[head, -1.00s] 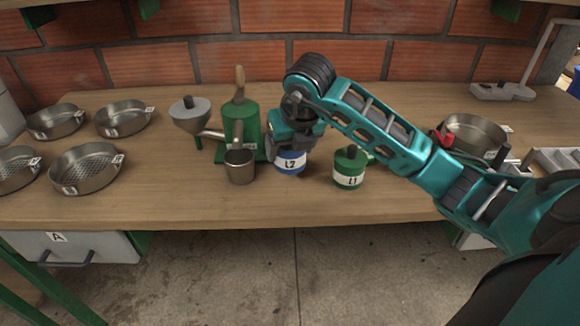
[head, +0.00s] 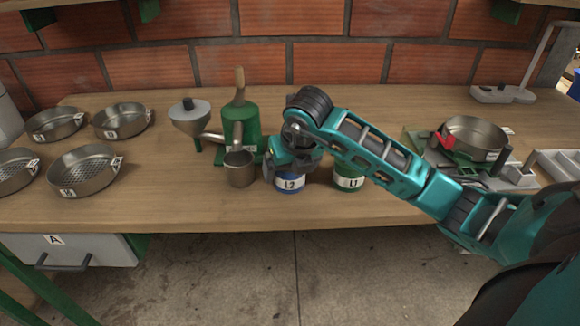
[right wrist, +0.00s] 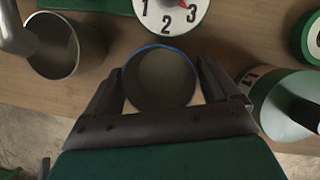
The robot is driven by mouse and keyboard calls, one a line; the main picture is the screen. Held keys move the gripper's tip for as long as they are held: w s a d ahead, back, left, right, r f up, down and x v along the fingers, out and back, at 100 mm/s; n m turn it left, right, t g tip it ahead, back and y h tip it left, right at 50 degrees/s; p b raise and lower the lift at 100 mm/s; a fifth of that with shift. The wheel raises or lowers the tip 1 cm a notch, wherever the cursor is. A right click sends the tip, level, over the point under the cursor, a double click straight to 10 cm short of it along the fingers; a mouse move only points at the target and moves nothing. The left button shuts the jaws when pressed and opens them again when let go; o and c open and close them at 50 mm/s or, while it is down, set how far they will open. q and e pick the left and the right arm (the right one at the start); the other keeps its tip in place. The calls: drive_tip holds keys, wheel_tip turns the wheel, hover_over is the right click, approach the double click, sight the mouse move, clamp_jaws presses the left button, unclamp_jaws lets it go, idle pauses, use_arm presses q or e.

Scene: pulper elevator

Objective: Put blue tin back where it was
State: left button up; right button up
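The blue tin (head: 290,184), labelled L2, is near the front of the wooden bench, left of the green L1 tin (head: 348,180). My right gripper (head: 288,168) is over it, pointing down. In the right wrist view the blue-rimmed tin (right wrist: 160,78) is upright, open at the top and looks empty. The two fingers of my right gripper (right wrist: 160,85) lie close against its opposite sides and seem shut on it. I cannot tell whether its base touches the bench. My left gripper is not in view.
A metal cup (head: 240,170) under the green pulper (head: 242,125) stands close on the left. A dial (right wrist: 170,12) lies just behind the tin. Sieve pans (head: 88,170) stand at left. A metal pan (head: 474,138) is at right. The bench's front strip (head: 290,215) is clear.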

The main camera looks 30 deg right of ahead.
drive_tip(key=shift+o, duration=0.6)
drive_tip(key=shift+r, duration=0.1)
drive_tip(key=shift+r, duration=0.25)
use_arm(q)
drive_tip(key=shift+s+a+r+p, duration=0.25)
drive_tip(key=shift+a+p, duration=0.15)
drive_tip(key=shift+p, duration=0.6)
use_arm(e)
drive_tip(key=v, duration=1.1)
drive_tip(key=shift+s+r, duration=0.2)
drive_tip(key=shift+r, duration=0.1)
